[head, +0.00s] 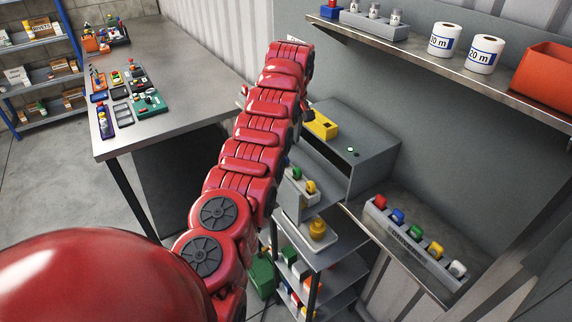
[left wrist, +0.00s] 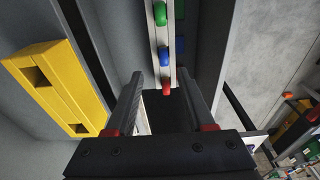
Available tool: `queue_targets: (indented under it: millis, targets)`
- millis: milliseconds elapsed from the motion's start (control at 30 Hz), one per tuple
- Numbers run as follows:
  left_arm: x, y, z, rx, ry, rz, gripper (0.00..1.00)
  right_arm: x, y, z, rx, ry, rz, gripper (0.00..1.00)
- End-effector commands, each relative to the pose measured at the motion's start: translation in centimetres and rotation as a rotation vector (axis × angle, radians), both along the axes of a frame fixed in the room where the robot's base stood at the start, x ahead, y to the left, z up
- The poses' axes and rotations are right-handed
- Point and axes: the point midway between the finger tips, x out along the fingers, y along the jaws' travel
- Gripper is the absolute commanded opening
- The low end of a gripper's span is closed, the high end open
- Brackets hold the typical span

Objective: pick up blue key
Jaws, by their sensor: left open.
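In the left wrist view a pale strip carries a green key (left wrist: 160,13), a blue key (left wrist: 165,55) and a red key (left wrist: 167,86) in a line. My left gripper (left wrist: 163,100) is open and empty. Its fingers stand on either side of the line, with the red key showing nearest between them and the blue key farther up. In the head view a blue key (head: 398,216) stands in a pale rack (head: 412,245) at the right, between red and green keys. I cannot tell whether both views show the same blue key. My left arm hides its gripper in the head view.
A grey cabinet (head: 368,155) bears a yellow block (head: 321,125), also at left in the wrist view (left wrist: 60,88). A second small key holder (head: 300,190) is beside my arm. A workbench (head: 185,75) with small parts is at left. A wall shelf (head: 440,65) overhangs at right.

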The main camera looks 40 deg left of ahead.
Motion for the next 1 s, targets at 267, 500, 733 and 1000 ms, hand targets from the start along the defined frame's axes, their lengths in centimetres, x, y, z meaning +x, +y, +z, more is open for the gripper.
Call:
queue_targets:
  millis: [267,500,733,1000]
  targets:
    - [0.0,0.3,-2.7,-0.003,0.003,0.002,0.54,0.0,0.0,1.4,0.000,0.000,0.000,0.53]
    - [-0.2,0.8,-4.5,-0.005,0.009,0.002,0.54,0.0,0.0,3.9,0.000,0.001,0.000,0.53]
    - [0.0,1.1,-7.4,-0.004,0.007,0.000,0.54,0.0,0.0,5.4,0.000,0.001,0.000,0.53]
    - [0.1,1.2,-8.2,-0.002,0.003,0.000,0.54,0.0,0.0,5.4,0.000,0.000,0.000,0.53]
